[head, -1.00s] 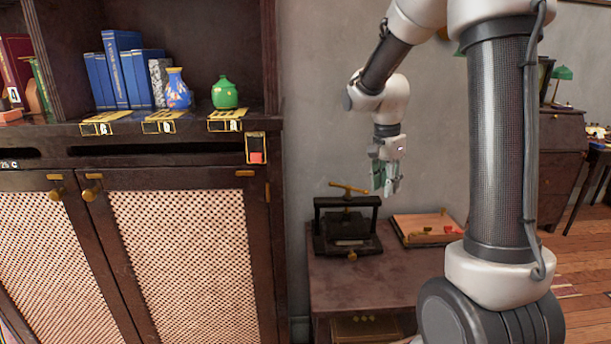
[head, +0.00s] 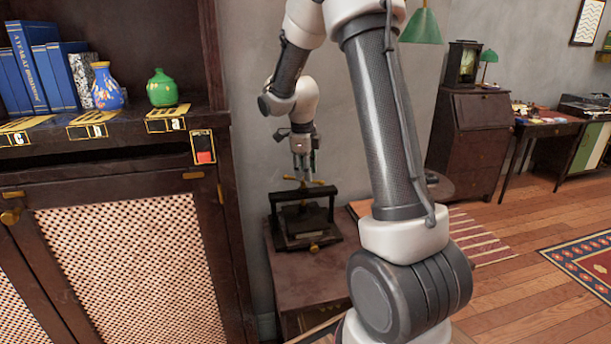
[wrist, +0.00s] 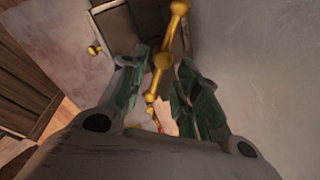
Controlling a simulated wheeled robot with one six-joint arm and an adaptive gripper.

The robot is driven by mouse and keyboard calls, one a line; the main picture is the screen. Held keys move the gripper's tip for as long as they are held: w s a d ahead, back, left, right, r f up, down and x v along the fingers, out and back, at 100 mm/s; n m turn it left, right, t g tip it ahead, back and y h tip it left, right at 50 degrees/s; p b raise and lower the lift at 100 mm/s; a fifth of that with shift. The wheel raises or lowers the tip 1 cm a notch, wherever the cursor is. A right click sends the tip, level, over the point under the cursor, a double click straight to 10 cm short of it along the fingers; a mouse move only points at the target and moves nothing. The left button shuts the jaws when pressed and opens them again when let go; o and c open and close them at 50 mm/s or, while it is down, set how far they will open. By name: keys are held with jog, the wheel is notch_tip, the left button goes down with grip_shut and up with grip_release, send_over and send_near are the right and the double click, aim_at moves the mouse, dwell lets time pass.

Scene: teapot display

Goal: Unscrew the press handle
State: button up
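The black book press (head: 290,228) stands on a small brown table by the wall, right of the cabinet. Its brass press handle (head: 316,182) is a bar with rounded ends on top. My gripper (head: 304,172) points down just above the handle, with its fingers apart. In the wrist view the handle (wrist: 164,62) runs through the gap between the two green-padded fingers of my gripper (wrist: 160,75). No finger clearly presses on it. I cannot tell if the fingertips reach down to the bar's height.
A dark cabinet (head: 130,262) with lattice doors stands close on the left, with a blue vase (head: 107,88) and a green jar (head: 161,88) on its shelf. The small table (head: 300,285) is partly behind my arm. Open wooden floor (head: 520,285) lies to the right.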

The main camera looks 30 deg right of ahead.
jog(key=shift+w+d+f, duration=0.15)
jog(key=shift+f, duration=0.9)
grip_shut()
